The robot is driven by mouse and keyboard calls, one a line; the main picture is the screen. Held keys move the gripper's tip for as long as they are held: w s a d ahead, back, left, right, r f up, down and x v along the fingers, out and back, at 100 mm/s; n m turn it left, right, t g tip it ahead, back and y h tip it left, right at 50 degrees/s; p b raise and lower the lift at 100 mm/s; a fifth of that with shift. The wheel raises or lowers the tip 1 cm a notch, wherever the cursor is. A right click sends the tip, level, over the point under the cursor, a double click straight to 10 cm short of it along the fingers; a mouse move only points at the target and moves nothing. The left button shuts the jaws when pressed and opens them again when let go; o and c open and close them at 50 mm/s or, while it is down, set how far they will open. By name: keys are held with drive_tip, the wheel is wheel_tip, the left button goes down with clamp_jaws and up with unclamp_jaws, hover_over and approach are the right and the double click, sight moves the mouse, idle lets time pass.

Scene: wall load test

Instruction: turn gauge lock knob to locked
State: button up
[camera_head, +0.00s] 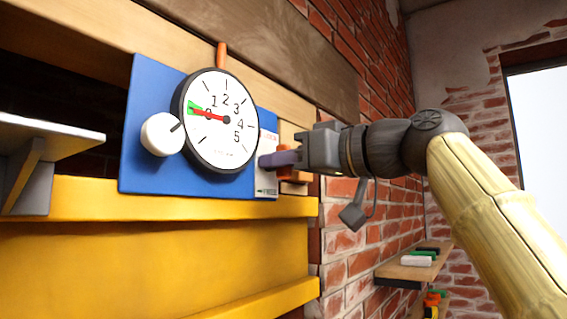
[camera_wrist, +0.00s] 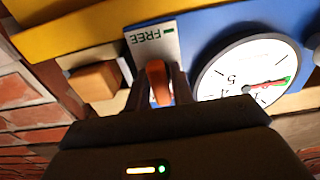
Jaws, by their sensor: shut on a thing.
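The gauge lock knob is an orange lever (camera_wrist: 157,75) in the wrist view, on a pale label plate (camera_wrist: 148,40) marked FREE with a green mark. Its long side runs roughly toward the FREE end. My gripper (camera_wrist: 160,84) is shut on the lever, with a finger on each side. In the head view my gripper (camera_head: 279,159) reaches in from the right to the label plate (camera_head: 266,180) and hides the knob. The plate has a red mark at its top and a green mark near its bottom. The locked wording cannot be read.
A round white gauge (camera_head: 217,140) sits on the blue panel (camera_head: 143,95), its red needle near 0 by a green wedge. A white round knob (camera_head: 162,134) is at its left. A grey bracket shelf (camera_head: 45,140) stands far left. A wooden shelf (camera_head: 412,271) is lower right.

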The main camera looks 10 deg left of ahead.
drive_tip(key=shift+f, duration=0.15)
drive_tip(key=o, duration=0.8)
drive_tip(key=b+v, duration=0.3)
drive_tip(key=v, duration=1.4)
drive_tip(key=shift+d, duration=0.2)
drive_tip(key=shift+w, duration=0.1)
